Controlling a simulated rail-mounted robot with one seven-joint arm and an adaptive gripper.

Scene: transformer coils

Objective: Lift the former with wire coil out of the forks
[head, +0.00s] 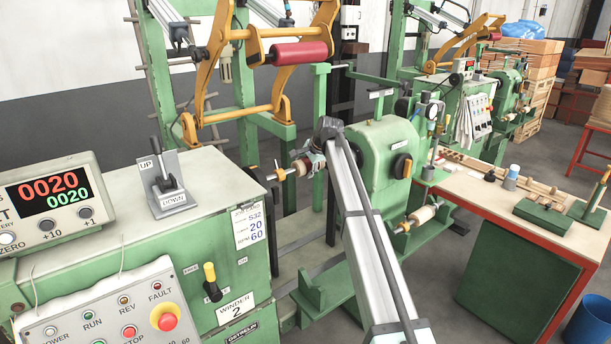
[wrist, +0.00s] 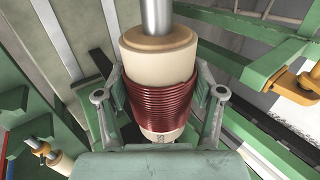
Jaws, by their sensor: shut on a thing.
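The cream former (wrist: 158,62) with its dark red wire coil (wrist: 160,98) fills the middle of the wrist view. A steel shaft (wrist: 157,15) runs out of its far end. My gripper (wrist: 160,92) has one finger on each side of the coil and is shut on it. In the head view the former (head: 300,168) shows small and partly covered by my gripper (head: 311,160), between the green winder cabinet and the green machine head. The forks cannot be made out clearly, so I cannot tell whether the shaft still rests in them.
The green machine head (head: 384,160) stands close to the right of my gripper. The winder cabinet (head: 215,215) is at left. A second cream former (head: 422,215) sits lower right. Yellow arms with a red roller (head: 300,53) hang above and behind. A workbench (head: 520,195) is at right.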

